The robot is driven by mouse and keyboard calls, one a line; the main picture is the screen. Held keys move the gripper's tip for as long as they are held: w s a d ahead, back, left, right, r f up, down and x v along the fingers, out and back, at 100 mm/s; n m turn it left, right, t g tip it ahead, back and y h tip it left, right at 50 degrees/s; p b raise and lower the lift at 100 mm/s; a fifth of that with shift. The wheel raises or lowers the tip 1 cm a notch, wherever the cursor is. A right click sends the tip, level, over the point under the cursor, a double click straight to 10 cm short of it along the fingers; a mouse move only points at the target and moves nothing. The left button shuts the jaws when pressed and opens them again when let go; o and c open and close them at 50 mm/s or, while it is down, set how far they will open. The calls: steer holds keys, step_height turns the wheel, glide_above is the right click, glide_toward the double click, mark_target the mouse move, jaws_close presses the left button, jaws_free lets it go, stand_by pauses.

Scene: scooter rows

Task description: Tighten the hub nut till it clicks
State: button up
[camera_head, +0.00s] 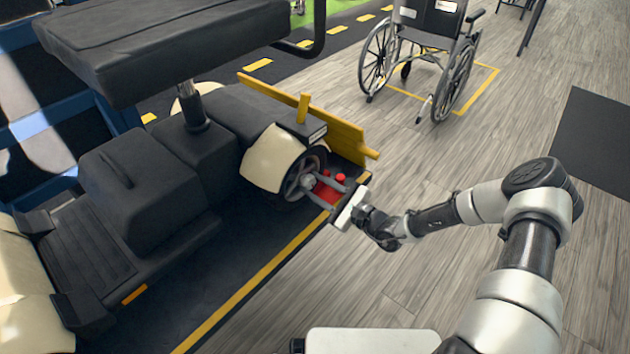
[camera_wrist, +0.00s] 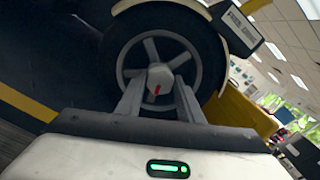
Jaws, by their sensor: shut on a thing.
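The hub nut (camera_wrist: 158,76) is a pale, faceted nut with a red mark, at the centre of the scooter's spoked wheel (camera_wrist: 120,38) in the wrist view. In the head view the nut (camera_head: 307,181) shows small on the front wheel (camera_head: 291,190) of the cream and black scooter (camera_head: 268,160). My gripper (camera_wrist: 158,84) has one grey finger on each side of the nut and is shut on it. In the head view my gripper (camera_head: 315,188) reaches the wheel from the right. The finger contact faces are too small to make out.
A red part (camera_head: 328,191) lies low beside the wheel, between my fingers in the head view. A yellow board (camera_head: 330,127) stands behind the wheel. A wheelchair (camera_head: 425,55) stands farther back. The wooden floor (camera_head: 400,290) around my arm is clear.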

steer(key=m+p, duration=0.1)
steer(key=m, duration=0.3)
steer(key=shift+m+p, duration=0.4)
steer(key=m+p, duration=0.1)
steer(key=m, duration=0.2)
steer(key=shift+m, duration=0.3)
steer(key=m, duration=0.4)
steer(key=shift+m, duration=1.8)
steer(key=o, duration=1.1)
steer(key=p+v, duration=0.2)
steer(key=v, duration=1.5)
steer(key=shift+s+d, duration=0.2)
